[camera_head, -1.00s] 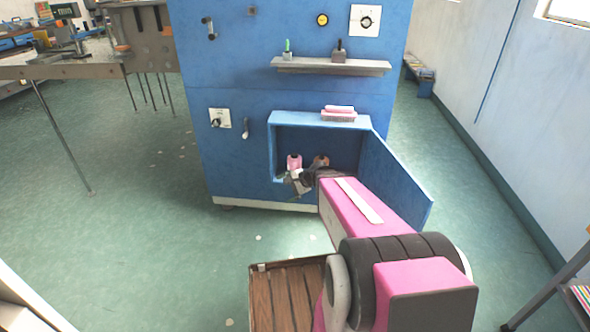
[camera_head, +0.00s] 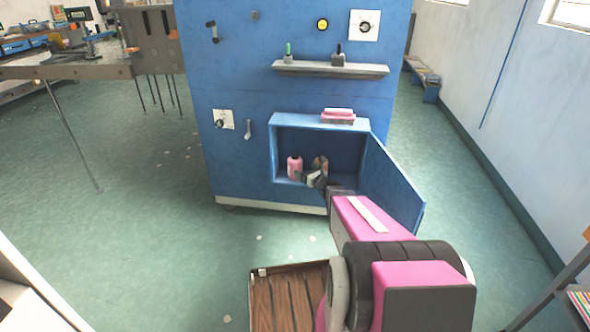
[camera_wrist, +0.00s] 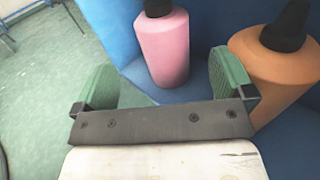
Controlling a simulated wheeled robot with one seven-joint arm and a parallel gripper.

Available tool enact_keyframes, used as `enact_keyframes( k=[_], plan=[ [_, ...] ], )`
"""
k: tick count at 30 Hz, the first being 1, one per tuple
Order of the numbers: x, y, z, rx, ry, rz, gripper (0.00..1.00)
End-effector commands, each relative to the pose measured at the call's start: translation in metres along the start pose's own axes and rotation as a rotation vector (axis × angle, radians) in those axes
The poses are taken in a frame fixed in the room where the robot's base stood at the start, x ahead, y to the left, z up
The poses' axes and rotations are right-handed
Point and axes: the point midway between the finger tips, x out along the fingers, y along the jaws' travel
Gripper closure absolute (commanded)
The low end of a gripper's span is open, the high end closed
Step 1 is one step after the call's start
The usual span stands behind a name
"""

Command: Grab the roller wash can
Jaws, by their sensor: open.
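Two bottle-shaped containers with black caps stand in the open blue cabinet compartment: a pink one (camera_head: 294,167) at the left and an orange-brown one (camera_head: 320,163) to its right. I cannot tell which one is the roller wash can. My gripper (camera_head: 313,178) is at the compartment's opening, in front of the orange-brown container and partly hiding it. In the wrist view my gripper (camera_wrist: 163,78) is open and empty, with green fingers spread. The pink container (camera_wrist: 165,45) stands beyond the gap between them. The orange-brown container (camera_wrist: 275,65) stands outside the right finger, close to it.
The compartment's blue door (camera_head: 392,180) is swung open to the right, beside my arm. A pink block (camera_head: 338,114) lies on the compartment's top. A grey shelf (camera_head: 330,68) with small items is above. A wooden slatted surface (camera_head: 290,300) is near me.

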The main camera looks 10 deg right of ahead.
Motion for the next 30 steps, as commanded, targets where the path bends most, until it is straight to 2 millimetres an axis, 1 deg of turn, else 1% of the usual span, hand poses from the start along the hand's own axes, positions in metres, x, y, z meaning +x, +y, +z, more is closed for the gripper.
enact_keyframes(
  k=[1,6,9,14,22,25,30],
  plan=[
    [0.009,-0.001,-0.001,-0.001,-0.001,0.001,0.0],
    [0.036,-0.001,-0.001,-0.003,0.0,0.002,0.0],
    [0.044,-0.001,0.0,-0.004,0.0,0.002,0.0],
    [0.052,-0.001,0.0,-0.004,0.0,0.002,0.0],
    [0.089,-0.003,0.0,-0.004,-0.001,0.003,0.0],
    [0.097,-0.003,0.001,-0.004,-0.001,0.002,0.0],
    [0.097,-0.002,0.001,-0.004,0.0,0.002,0.0]
  ],
)
